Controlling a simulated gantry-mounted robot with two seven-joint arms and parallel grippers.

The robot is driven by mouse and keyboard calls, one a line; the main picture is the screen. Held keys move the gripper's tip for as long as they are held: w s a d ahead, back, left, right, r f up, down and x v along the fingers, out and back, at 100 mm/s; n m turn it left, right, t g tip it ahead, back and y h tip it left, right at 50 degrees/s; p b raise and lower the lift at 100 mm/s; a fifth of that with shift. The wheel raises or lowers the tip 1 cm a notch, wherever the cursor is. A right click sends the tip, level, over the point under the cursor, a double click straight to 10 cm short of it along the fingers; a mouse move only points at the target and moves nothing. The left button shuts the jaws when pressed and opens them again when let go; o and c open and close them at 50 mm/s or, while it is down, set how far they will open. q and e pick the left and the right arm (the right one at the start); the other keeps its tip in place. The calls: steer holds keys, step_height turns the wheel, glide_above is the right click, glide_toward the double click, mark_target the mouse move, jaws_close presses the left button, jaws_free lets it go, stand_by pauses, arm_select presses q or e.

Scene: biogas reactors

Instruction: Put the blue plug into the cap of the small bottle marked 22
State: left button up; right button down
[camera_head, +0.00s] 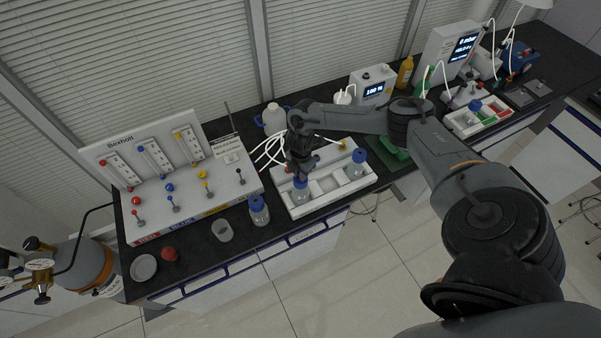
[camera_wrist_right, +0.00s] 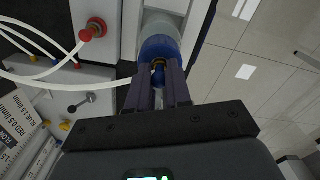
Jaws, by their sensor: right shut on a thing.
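My right gripper (camera_head: 300,178) is over the left end of a white rack. In the wrist view its fingers (camera_wrist_right: 159,88) are shut on a small dark blue piece (camera_wrist_right: 158,74), which looks like the blue plug, right at the blue cap (camera_wrist_right: 160,47) of a bottle. Whether the plug is in the cap or just above it I cannot tell. That bottle (camera_head: 300,195) stands in the rack (camera_head: 328,199); another blue-capped bottle (camera_head: 356,168) stands at the rack's right end, and a third (camera_head: 259,215) on the bench. No number is legible. My left gripper is out of view.
White tubes (camera_head: 268,150) curl behind the rack; a red plug (camera_wrist_right: 96,27) is on one in the wrist view. A white panel device (camera_head: 165,165) with coloured knobs is on the left. A beaker (camera_head: 222,231) and a red piece (camera_head: 169,254) are near the front edge.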

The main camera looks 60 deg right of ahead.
stand_by(0.4)
steer(key=c, duration=1)
jaws_free()
steer(key=shift+o, duration=0.2)
steer(key=shift+r, duration=0.6)
step_height(320, 180, up, 8)
steer(key=shift+f+b, duration=0.1)
steer(key=shift+b, duration=0.4)
steer(key=shift+r, duration=0.95)
